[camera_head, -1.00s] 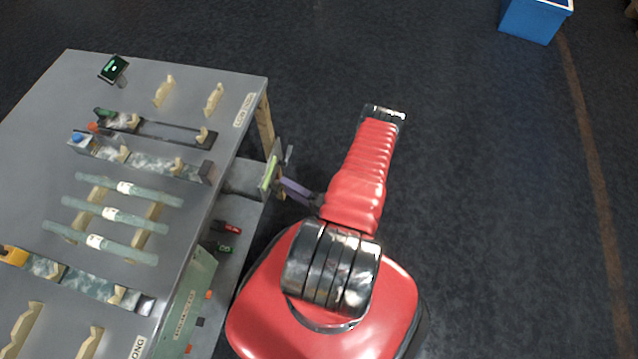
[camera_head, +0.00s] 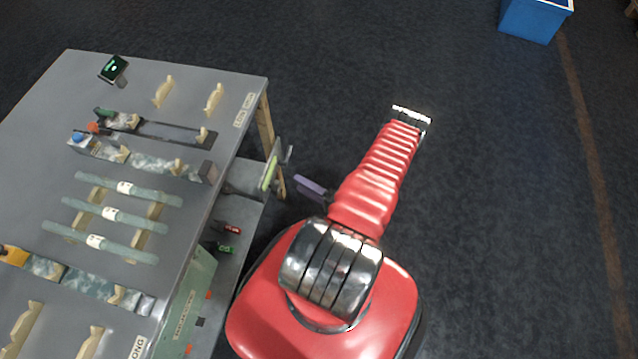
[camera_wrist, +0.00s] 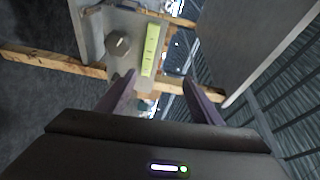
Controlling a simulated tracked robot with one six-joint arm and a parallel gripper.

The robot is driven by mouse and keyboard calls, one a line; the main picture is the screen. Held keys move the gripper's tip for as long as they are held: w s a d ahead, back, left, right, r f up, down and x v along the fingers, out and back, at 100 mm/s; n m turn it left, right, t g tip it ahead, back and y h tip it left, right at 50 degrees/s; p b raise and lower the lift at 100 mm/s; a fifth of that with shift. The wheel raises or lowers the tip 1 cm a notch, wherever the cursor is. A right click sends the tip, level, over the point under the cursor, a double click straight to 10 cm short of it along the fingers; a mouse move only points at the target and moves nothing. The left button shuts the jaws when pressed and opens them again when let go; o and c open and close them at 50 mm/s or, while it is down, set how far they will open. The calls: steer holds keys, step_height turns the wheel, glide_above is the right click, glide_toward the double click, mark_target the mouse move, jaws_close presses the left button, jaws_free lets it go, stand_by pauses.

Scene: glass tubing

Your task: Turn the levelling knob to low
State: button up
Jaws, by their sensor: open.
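A dark round knob (camera_wrist: 118,43) sits on a grey plate (camera_wrist: 97,40) in the wrist view, beside a yellow-green marked strip (camera_wrist: 151,48). A paler small knob-like piece (camera_wrist: 145,84) shows lower down, close to the left finger. I cannot read any marks or tell a knob setting. In the head view the green strip (camera_head: 270,172) is on the bracket at the table's right end; the knobs cannot be made out there. My gripper (camera_wrist: 158,79) is open, its purple fingers spread with nothing gripped. In the head view my gripper (camera_head: 312,187) is just right of the bracket, apart from it.
The grey table (camera_head: 50,140) holds glass tubes on cradles (camera_head: 120,215) and a small display (camera_head: 113,68). A wooden leg (camera_head: 265,120) stands near the bracket. A shelf (camera_head: 236,215) sits below the tabletop. Floor to the right is clear; a blue bin (camera_head: 535,20) is far off.

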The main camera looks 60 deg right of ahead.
mark_target(279, 188)
steer(key=s+d, duration=0.1)
steer(key=s, duration=0.1)
steer(key=s+d+r, duration=0.1)
steer(key=s+d, duration=0.1)
steer(key=shift+d, duration=0.15)
stand_by(0.7)
stand_by(0.3)
steer(key=f+m+g+y, duration=0.1)
steer(key=m, duration=0.4)
steer(key=w+f+m+g+y, duration=0.1)
steer(key=f+m+g+y, duration=0.1)
steer(key=m, duration=0.3)
steer(key=f+m+g+y, duration=0.1)
steer(key=f+m+g, duration=0.1)
steer(key=m, duration=0.3)
steer(key=shift+w+a, duration=0.35)
steer(key=shift+w+y, duration=0.15)
steer(key=shift+y, duration=0.15)
steer(key=shift+x, duration=6.8)
